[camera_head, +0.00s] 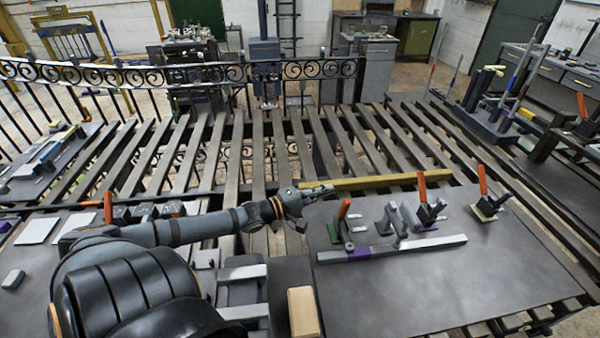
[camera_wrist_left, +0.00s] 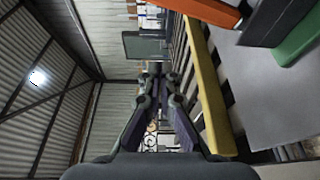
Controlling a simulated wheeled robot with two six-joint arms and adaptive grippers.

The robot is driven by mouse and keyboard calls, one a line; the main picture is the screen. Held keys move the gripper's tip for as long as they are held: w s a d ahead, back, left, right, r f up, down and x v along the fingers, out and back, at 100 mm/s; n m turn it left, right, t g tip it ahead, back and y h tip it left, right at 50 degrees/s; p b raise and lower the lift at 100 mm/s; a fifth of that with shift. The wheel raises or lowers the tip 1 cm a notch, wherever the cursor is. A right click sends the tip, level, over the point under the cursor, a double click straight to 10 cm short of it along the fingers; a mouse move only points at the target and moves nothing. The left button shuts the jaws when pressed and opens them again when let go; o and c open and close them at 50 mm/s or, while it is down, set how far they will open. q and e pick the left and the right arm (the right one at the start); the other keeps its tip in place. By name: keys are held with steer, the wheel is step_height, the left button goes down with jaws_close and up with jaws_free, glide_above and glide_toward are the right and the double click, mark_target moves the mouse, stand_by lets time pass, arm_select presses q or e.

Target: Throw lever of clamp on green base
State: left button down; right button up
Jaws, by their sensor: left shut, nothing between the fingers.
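The clamp on the green base (camera_head: 334,233) stands at the left end of the dark table plate, its orange lever (camera_head: 344,208) upright and slightly tilted. In the left wrist view the orange lever (camera_wrist_left: 203,10) and the green base (camera_wrist_left: 298,38) show large at the top right. My left gripper (camera_head: 326,188) is shut and empty, a little left of and behind the lever, apart from it. Its closed fingers (camera_wrist_left: 155,72) also show in the left wrist view. My right gripper is in no view.
A grey bar with purple parts (camera_head: 405,245) lies in front of the clamp. A yellow bar (camera_head: 385,181) runs behind it. Two more orange-handled clamps stand to the right, one on a yellow base (camera_head: 484,213). A wooden block (camera_head: 303,311) lies at front left. The plate's front (camera_head: 430,300) is clear.

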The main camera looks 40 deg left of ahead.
arm_select(q)
steer(key=d+p+v, duration=0.1)
steer(key=p+v, duration=0.3)
steer(key=v, duration=0.4)
steer(key=shift+s, duration=0.6)
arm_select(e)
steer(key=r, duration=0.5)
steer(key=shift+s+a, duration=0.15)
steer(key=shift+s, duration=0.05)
arm_select(q)
steer(key=shift+a+r, duration=0.1)
steer(key=shift+r, duration=0.05)
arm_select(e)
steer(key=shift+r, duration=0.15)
